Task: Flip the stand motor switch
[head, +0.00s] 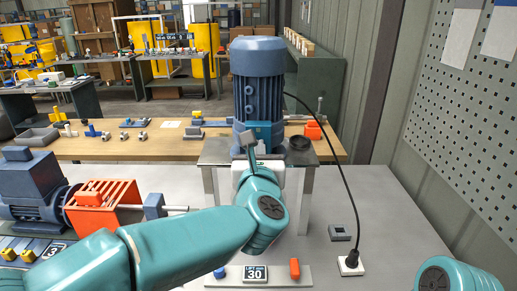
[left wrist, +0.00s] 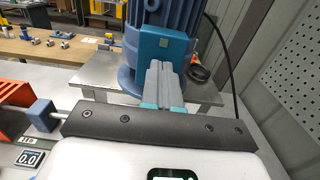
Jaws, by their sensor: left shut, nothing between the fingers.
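The stand motor (head: 258,85) is a tall blue finned motor standing upright on a grey metal stand (head: 214,153). A small blue-teal box (head: 265,130) is on its front near the base. My left gripper (head: 247,142) is at the front of the motor, close to the box. In the left wrist view its fingers (left wrist: 160,75) are together and empty, and their tips overlap the box's lower edge. I cannot tell whether they touch it. The switch lever is not clearly visible. My right gripper is out of view.
A black cable runs from the motor to a white socket (head: 351,263). A blue motor (head: 35,185) with an orange guard (head: 98,204) stands at left. A panel marked 30 (head: 255,273) lies in front. A black ring (head: 299,143) sits on the stand.

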